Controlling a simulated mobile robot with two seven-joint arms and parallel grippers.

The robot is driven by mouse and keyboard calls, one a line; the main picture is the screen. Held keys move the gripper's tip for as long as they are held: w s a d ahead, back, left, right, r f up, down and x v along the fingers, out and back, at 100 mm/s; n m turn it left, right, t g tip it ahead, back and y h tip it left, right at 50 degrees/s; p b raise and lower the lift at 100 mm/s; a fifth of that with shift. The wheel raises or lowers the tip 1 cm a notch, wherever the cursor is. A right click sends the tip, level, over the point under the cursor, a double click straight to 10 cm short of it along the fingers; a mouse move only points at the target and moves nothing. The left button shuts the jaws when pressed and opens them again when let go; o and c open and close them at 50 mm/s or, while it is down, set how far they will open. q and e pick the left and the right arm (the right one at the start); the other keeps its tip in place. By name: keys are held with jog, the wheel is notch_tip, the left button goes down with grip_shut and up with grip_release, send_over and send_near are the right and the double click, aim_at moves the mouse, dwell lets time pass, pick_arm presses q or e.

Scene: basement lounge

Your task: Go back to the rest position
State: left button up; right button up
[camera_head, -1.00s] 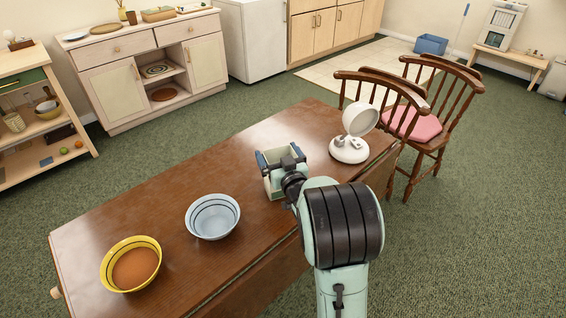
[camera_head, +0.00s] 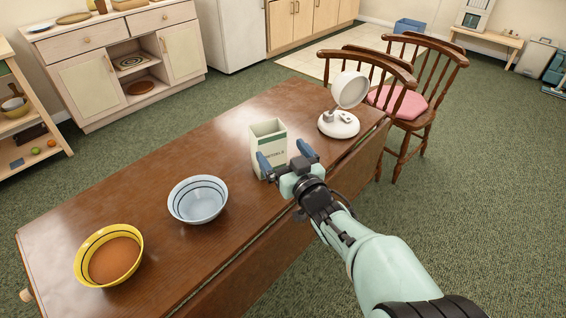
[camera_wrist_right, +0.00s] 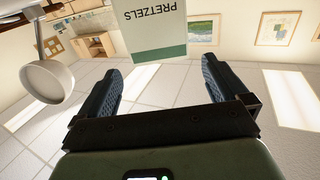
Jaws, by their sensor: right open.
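My right gripper (camera_head: 286,160) is open and empty at the near edge of the brown wooden table (camera_head: 150,190), close to a white and green box (camera_head: 268,148). The box stands upright with its top open. In the right wrist view the box (camera_wrist_right: 160,25) shows the word PRETZELS, beyond the two spread fingers (camera_wrist_right: 160,85) and apart from them. My left gripper is not in any view.
A white lamp-like device (camera_head: 340,124) stands at the table's right end. Wooden chairs (camera_head: 418,105) are beyond that end. Green carpet (camera_head: 500,200) is clear at right.

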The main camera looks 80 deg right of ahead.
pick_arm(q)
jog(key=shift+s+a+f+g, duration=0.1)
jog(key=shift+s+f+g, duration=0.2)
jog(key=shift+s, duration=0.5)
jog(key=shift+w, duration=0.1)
